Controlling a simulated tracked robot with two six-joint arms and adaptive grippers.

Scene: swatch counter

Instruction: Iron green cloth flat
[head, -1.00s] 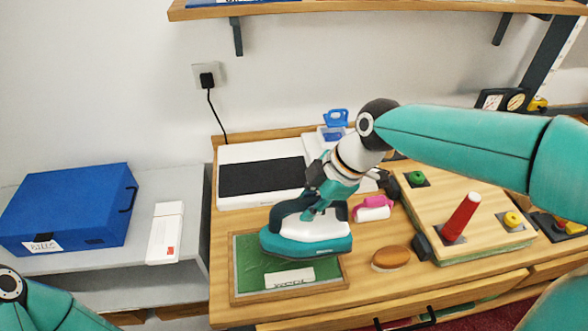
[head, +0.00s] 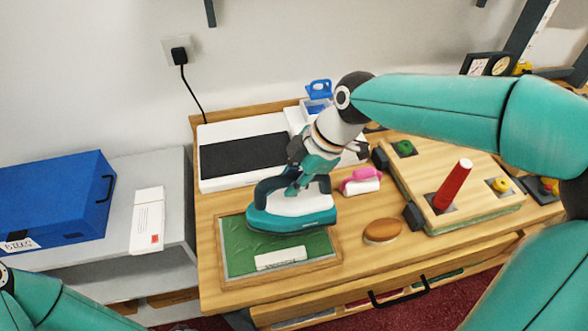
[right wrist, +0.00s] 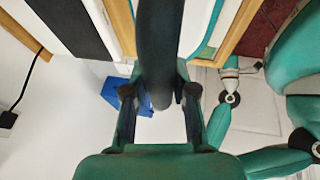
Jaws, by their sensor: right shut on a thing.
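The green cloth (head: 243,248) lies in a shallow wooden frame (head: 282,289) at the front left of the wooden counter. Creases show on its left part. A white label strip (head: 280,259) lies across its front. My right gripper (head: 300,182) is shut on the dark handle of the teal and white iron (head: 290,214). The handle (right wrist: 155,55) also fills the middle of the right wrist view. The iron is over the back of the cloth and hides that part; I cannot tell if it touches. My left gripper (right wrist: 243,64) shows small in the right wrist view; its fingers are unclear.
A white board with a black pad (head: 244,153) is behind the frame. A pink and white roller (head: 362,182) and a brown oval block (head: 382,231) lie to the right. A blue case (head: 55,200) is on the left shelf.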

